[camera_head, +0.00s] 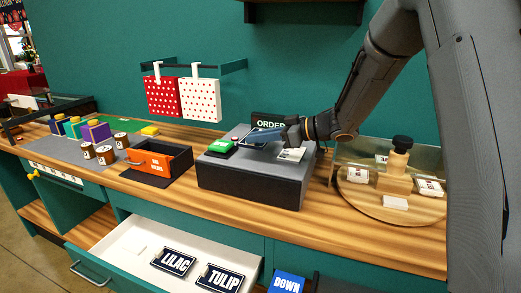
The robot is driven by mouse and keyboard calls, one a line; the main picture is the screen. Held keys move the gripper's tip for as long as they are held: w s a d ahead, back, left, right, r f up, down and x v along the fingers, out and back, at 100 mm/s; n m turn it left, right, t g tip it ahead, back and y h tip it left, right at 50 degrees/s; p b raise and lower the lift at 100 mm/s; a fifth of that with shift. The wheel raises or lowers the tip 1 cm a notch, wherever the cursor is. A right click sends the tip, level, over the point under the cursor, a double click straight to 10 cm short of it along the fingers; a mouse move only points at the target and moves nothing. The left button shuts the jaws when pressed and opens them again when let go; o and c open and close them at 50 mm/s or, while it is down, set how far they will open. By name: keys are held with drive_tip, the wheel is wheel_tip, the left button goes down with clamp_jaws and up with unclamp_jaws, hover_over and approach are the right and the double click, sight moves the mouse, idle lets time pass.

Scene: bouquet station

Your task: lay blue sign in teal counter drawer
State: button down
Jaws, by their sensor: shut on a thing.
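The teal counter drawer (128,248) is pulled open at the front of the counter, its white inside showing. Two dark blue signs lie flat in it, a LILAC sign (173,262) and a TULIP sign (221,278). My gripper (280,136) is over the grey-topped box on the counter. It is shut on a dark blue sign (257,138) with a pale edge, whose lettering I cannot read. I cannot tell whether this sign touches the box top.
An orange-fronted bin (150,165) stands left; a round wooden tray (390,210) stands right. A blue DOWN sign (287,283) is beside the drawer.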

sight(258, 163)
drive_tip(key=shift+f+p, duration=0.55)
drive_tip(key=shift+f, duration=1.95)
drive_tip(key=shift+f, duration=0.15)
drive_tip(key=c, duration=1.7)
unclamp_jaws()
drive_tip(key=shift+c, duration=0.2)
